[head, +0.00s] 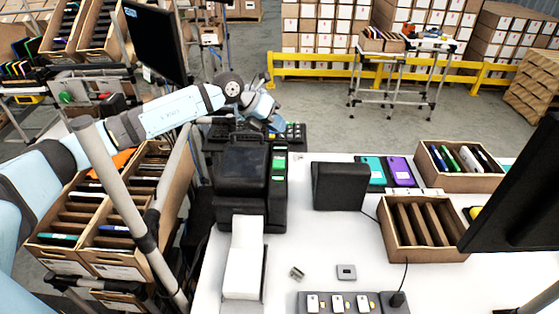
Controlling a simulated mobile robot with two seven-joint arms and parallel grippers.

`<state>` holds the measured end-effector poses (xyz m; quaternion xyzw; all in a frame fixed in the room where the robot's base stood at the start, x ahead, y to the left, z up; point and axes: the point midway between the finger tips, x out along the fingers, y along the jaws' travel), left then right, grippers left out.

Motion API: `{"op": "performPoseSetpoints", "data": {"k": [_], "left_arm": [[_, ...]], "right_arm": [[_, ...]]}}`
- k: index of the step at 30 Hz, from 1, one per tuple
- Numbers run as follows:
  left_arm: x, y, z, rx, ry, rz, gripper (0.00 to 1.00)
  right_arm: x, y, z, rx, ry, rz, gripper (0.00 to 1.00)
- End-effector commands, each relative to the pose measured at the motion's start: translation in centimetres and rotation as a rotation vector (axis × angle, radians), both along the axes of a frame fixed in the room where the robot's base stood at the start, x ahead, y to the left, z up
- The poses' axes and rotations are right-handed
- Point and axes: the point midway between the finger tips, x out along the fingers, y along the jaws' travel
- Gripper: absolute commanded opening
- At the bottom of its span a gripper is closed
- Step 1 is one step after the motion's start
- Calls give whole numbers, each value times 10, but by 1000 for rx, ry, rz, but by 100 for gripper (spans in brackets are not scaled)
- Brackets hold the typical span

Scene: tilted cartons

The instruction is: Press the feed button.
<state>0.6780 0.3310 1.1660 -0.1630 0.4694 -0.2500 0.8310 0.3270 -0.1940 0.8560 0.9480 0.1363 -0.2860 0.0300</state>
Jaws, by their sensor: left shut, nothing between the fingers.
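A black label printer (241,178) stands on the left part of the white table, with white label paper (245,255) coming out of its front. A narrow panel with green lit parts (279,162) runs along the printer's right side; which part is the feed button is too small to tell. My left gripper (277,125) is shut and empty. In the picture it appears just above the far end of that panel, pointing down and to the right. I cannot tell whether it touches anything. My right gripper is not in view.
A black box-shaped device (339,187) stands right of the printer, beside teal (371,170) and purple (399,171) phones. A divided carton (424,229) and a dark monitor (520,190) are at the right. A grey post (125,205) stands at the left.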

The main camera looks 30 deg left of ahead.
Motion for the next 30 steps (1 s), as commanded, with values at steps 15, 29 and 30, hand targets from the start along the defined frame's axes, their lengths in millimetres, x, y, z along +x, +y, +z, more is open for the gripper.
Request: {"op": "performPoseSetpoints", "data": {"k": [15,29,30], "left_arm": [[0,0,-22,-1,1,0,0],[0,0,-82,-3,-1,1,0],[0,0,-85,-3,-1,1,0]], "right_arm": [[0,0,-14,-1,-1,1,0],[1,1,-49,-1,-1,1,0],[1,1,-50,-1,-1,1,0]]}}
